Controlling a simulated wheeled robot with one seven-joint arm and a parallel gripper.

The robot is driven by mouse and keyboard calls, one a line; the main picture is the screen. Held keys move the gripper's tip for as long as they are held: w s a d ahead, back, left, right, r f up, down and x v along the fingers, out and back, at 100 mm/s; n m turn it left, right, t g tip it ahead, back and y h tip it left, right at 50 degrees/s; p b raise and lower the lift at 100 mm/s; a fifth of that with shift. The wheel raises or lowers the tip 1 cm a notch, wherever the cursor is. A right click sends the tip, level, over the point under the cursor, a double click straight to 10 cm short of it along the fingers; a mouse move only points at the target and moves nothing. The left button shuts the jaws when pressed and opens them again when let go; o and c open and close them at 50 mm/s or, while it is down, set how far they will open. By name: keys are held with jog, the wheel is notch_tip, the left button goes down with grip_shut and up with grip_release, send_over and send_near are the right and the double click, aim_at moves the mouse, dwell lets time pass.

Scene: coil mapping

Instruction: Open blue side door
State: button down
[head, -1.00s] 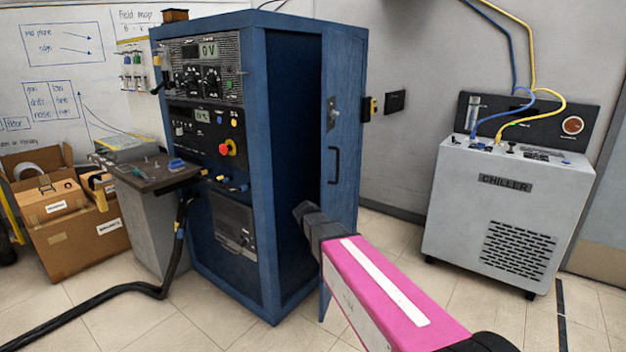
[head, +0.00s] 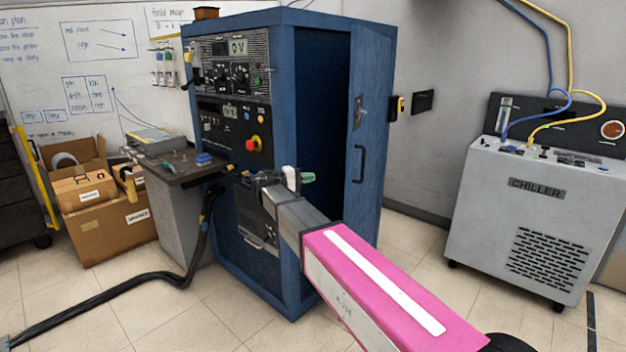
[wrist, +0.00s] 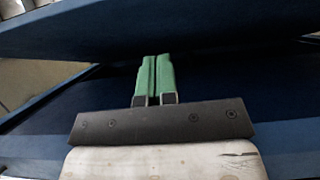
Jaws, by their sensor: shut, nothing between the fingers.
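The blue side door (head: 374,135) of the tall blue cabinet (head: 287,215) stands partly open, with a dark gap between it and the cabinet's front frame. The door carries a black handle (head: 359,163) and a metal latch (head: 358,113). My gripper (head: 308,177) is at the gap in the head view, its green fingers pointing right toward the door. In the wrist view the green fingers (wrist: 153,78) are together and empty, between a dark blue panel above and blue edges below. I cannot tell whether they touch the door. My pink arm hides the cabinet's lower right part.
A grey chiller (head: 535,215) with blue and yellow hoses stands at the right, with clear floor between it and the door. A small table (head: 175,175) with tools stands at the left, near cardboard boxes (head: 105,210). A thick black cable (head: 110,302) lies on the floor.

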jog(key=w+d, duration=0.1)
jog(key=d, duration=0.9)
jog(key=shift+w+d, duration=0.35)
jog(key=shift+d, duration=0.1)
